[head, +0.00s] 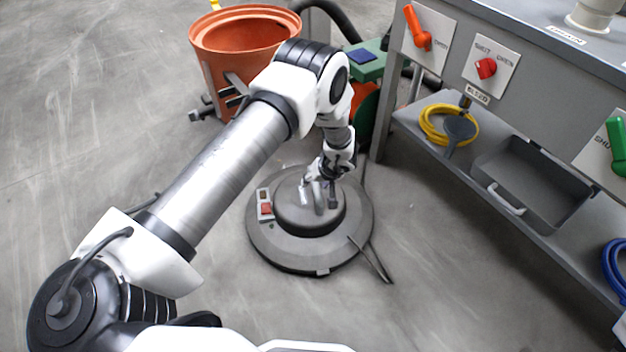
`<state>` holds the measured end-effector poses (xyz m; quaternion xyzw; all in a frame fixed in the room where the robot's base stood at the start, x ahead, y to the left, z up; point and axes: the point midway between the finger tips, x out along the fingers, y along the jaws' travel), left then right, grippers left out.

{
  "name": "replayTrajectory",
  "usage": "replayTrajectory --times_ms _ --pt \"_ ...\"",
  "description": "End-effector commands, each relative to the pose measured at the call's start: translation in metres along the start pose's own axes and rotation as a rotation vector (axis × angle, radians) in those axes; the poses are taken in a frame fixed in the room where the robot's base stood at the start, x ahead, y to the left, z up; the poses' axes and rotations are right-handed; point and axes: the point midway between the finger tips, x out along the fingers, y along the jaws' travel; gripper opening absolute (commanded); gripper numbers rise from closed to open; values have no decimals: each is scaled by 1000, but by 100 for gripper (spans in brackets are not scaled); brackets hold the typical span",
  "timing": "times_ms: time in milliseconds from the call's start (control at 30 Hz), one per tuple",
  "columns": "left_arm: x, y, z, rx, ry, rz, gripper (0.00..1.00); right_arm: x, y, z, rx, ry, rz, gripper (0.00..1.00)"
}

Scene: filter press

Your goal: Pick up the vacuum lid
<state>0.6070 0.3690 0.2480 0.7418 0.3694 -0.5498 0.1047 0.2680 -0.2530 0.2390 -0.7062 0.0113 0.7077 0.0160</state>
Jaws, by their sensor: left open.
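The vacuum lid (288,252) is a round dark grey disc with a raised dome in the middle, lying low near the floor in the centre of the head view. A small panel with a red switch (265,208) sits on its left side. My left gripper (319,203) is over the raised dome, at its handle, with the fingers open. I cannot tell whether the fingers touch the handle. My left arm covers part of the view behind the lid. My right gripper does not show.
An orange drum (240,38) stands open at the back, with a green machine (368,66) beside it. A grey bench (520,70) on the right carries levers; its lower shelf holds a yellow hose (433,122) and a grey tray (560,190). Floor left of my arm is clear.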

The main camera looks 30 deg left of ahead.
Motion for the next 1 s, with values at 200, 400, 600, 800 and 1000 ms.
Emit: replayTrajectory --times_ms 200,400,600,800,1000 --pt "22 22 -12 -55 -12 43 54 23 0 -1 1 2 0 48" --pt "49 23 -11 -55 -12 40 54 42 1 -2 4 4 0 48" --pt "82 24 -12 -55 -13 39 54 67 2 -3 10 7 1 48" --pt "80 23 -14 -52 -12 39 54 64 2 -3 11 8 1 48" --pt "80 23 -14 -52 -13 39 0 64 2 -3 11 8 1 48"
